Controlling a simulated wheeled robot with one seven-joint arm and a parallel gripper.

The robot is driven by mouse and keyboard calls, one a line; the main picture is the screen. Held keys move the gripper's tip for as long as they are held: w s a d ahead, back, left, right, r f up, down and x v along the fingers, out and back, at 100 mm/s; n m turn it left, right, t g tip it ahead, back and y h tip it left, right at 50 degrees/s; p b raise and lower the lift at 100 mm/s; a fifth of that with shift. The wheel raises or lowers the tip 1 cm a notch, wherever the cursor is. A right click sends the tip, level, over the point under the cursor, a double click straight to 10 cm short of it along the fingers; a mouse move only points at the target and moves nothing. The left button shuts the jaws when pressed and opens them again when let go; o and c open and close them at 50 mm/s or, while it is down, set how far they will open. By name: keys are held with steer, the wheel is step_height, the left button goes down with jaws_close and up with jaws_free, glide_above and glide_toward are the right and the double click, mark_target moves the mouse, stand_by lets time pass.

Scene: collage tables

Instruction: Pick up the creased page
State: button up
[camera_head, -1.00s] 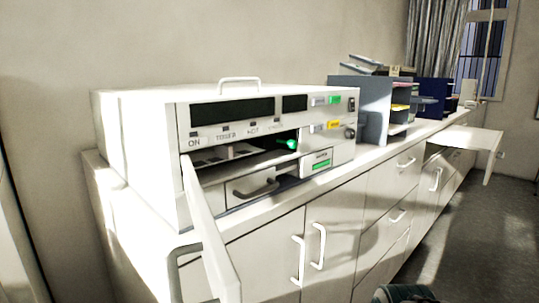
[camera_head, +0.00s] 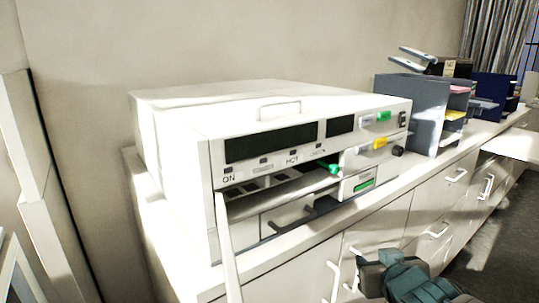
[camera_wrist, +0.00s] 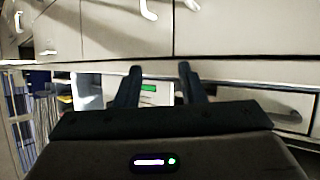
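I cannot make out a creased page in either view. Colored sheets, one pink (camera_head: 459,90) and one yellow (camera_head: 455,115), show in the grey organizer (camera_head: 428,112) on the counter at right, but I cannot tell whether any is creased. My gripper (camera_wrist: 158,70) shows in the wrist view with its two dark fingers apart and nothing visible held between them. A pale panel with a green label is seen beyond the fingers. In the head view, only part of my arm shows at the bottom right.
A white machine (camera_head: 275,105) with dark displays stands on the counter, its front flap (camera_head: 228,250) hanging open at lower left. A green knob (camera_head: 330,167) shows at its opening. White cabinets with handles (camera_head: 333,281) run below. Dark blue trays (camera_head: 490,92) stand farther right.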

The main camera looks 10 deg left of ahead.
steer(key=a+r+n+t+y+p, duration=0.1)
steer(key=a+r+n+y+p, duration=0.15)
steer(key=a+r+y, duration=0.4)
steer(key=n+g+y+p, duration=0.2)
steer(key=n+y+p, duration=0.1)
steer(key=n+y, duration=0.15)
glide_toward(268, 181)
steer(key=shift+m, duration=0.3)
steer(key=shift+p+x, duration=2.8)
steer(key=shift+p, duration=0.4)
steer(key=shift+p+x, duration=0.85)
steer(key=shift+x, duration=1.8)
jaws_close()
